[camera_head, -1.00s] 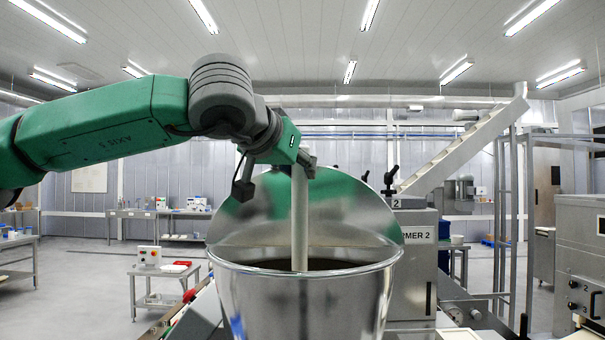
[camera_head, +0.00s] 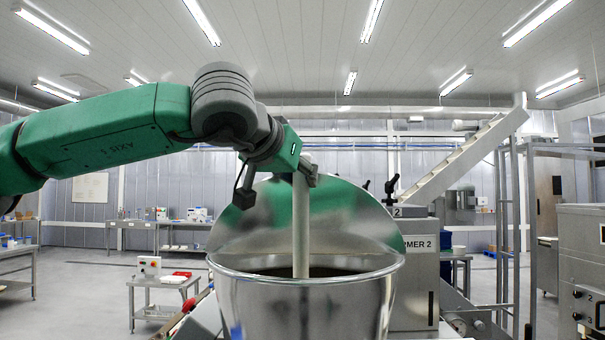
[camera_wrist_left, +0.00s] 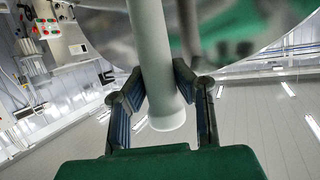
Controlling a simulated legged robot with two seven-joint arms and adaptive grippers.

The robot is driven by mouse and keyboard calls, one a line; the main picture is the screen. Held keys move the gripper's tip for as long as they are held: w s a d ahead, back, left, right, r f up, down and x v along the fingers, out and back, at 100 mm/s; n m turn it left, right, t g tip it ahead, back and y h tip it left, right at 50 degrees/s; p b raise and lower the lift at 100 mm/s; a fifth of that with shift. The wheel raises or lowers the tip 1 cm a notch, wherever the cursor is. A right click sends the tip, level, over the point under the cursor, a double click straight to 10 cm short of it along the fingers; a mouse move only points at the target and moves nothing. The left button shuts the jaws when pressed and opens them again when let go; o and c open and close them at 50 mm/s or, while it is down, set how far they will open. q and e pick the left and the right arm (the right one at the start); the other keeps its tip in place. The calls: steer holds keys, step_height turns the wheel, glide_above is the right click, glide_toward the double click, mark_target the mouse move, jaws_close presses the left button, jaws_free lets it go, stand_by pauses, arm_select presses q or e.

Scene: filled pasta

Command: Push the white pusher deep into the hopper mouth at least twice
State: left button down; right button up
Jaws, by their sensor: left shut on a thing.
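The white pusher (camera_head: 300,225) stands near upright in the hopper mouth. Its lower end goes down into the dark opening, and its tip is hidden there. The hopper (camera_head: 305,305) is a shiny metal bowl with a raised round lid (camera_head: 345,215) behind it. My left gripper (camera_head: 303,172) is above the hopper rim, near the pusher's top. In the left wrist view, the left gripper's fingers (camera_wrist_left: 155,100) are shut around the pusher (camera_wrist_left: 152,45), with its rounded end showing between them. My right gripper is not in view.
A machine labelled "RMER 2" (camera_head: 413,270) stands behind the hopper on the right. A side table (camera_head: 163,290) with a small control box is at the left. Another machine (camera_head: 583,265) is at the right edge. The floor at the left is mostly open.

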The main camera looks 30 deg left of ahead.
mark_target(299, 195)
arm_select(q)
steer(key=shift+w+d+f+b, duration=0.1)
steer(key=shift+f+b, duration=0.25)
steer(key=shift+f, duration=0.7)
steer(key=shift+w+d+f+b, duration=0.1)
steer(key=shift+f+b, duration=0.25)
steer(key=shift+f, duration=0.65)
steer(key=shift+w+a+f+b, duration=0.15)
steer(key=shift+f+b, duration=0.15)
steer(key=shift+f, duration=0.55)
steer(key=shift+a+f+b, duration=0.15)
steer(key=shift+f+b, duration=0.15)
steer(key=shift+f, duration=0.55)
steer(key=shift+d, duration=0.15)
step_height(299, 195, up, 4)
steer(key=p, duration=0.4)
steer(key=shift+f, duration=0.2)
steer(key=shift+s+r, duration=0.2)
steer(key=shift+r, duration=0.05)
steer(key=shift+s+d+r, duration=0.15)
steer(key=shift+s+r, duration=0.05)
steer(key=shift+r, duration=2.4)
steer(key=shift+s+d+r, duration=0.2)
steer(key=shift+s+r, duration=0.05)
steer(key=shift+r, duration=2.35)
steer(key=shift+s+d+r, duration=0.15)
steer(key=shift+s+r, duration=0.05)
steer(key=shift+r, duration=2.4)
